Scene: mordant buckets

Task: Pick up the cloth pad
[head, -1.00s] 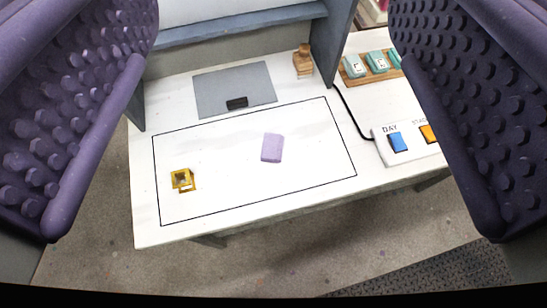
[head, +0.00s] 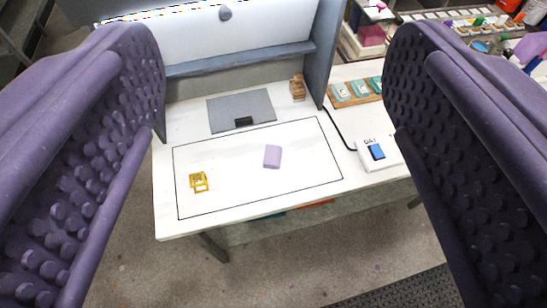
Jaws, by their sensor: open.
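The cloth pad is most likely the small pale lilac block (head: 272,157), lying on the white table inside a black outlined rectangle, right of its middle. My gripper (head: 270,165) is open, with its two purple studded fingers wide apart at the left and right of the view. Nothing is between the fingers close up; the pad shows in the gap, well beyond them on the table. The pad is fully visible and not touched.
A small yellow frame-like object (head: 199,182) lies left of the pad. A grey plate (head: 240,109) with a black block (head: 243,121) is behind. A wooden object (head: 298,87) and a white box with a blue button (head: 377,152) stand rightward. Grey panels rise behind.

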